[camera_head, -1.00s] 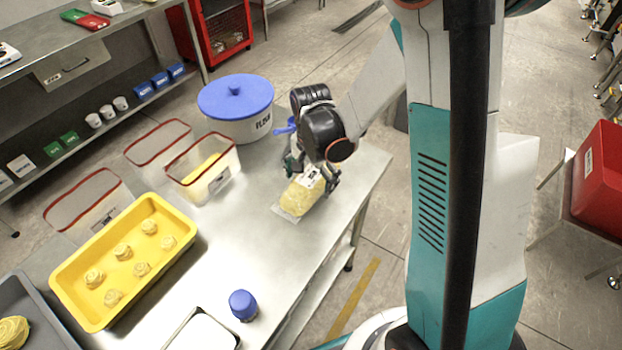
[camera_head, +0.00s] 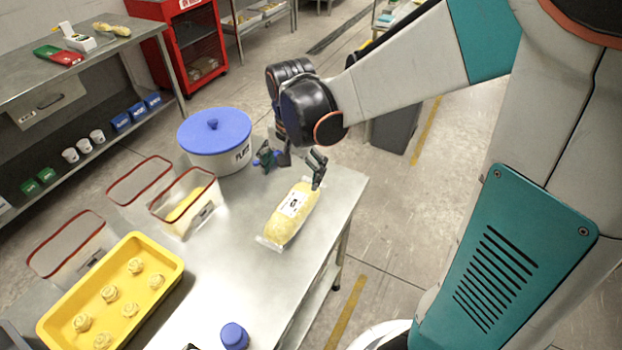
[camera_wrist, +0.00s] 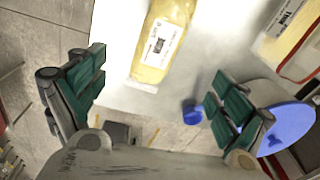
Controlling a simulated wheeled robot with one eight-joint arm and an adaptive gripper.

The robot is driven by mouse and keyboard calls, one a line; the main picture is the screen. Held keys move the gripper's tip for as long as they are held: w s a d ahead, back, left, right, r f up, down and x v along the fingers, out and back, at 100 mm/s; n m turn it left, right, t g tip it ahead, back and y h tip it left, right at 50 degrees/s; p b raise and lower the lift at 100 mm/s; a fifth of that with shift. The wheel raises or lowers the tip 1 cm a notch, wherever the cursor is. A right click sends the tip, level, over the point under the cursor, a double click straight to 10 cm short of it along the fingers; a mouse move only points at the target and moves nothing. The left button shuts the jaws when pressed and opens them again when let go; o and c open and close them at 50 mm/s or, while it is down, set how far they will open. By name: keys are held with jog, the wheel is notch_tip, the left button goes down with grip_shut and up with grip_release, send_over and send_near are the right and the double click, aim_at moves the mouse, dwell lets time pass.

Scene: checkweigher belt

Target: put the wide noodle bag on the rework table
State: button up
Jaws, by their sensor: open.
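The noodle bag (camera_head: 291,214) is a clear, labelled bag of yellow noodles lying flat near the right edge of the steel table (camera_head: 232,262). It also shows at the top of the wrist view (camera_wrist: 162,40). My gripper (camera_head: 292,164) is open and empty, above the table's far end just beyond the bag. In the wrist view its green-padded fingers (camera_wrist: 158,92) are spread wide, with the bag's near end ahead of the gap between them. I see no contact with the bag.
A blue-lidded flour tub (camera_head: 214,140) stands at the far end, close to my gripper. Red-rimmed clear containers (camera_head: 185,203) and a yellow tray (camera_head: 112,292) of noodle nests fill the left side. A blue-capped item (camera_head: 234,336) is at the front. The table around the bag is clear.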

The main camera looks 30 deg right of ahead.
jog(key=s+r+n+t, duration=0.6)
jog(key=s+r+n, duration=0.3)
jog(key=s, duration=0.4)
jog(key=shift+s+r, duration=0.15)
jog(key=shift+r, duration=0.5)
jog(key=shift+f, duration=0.15)
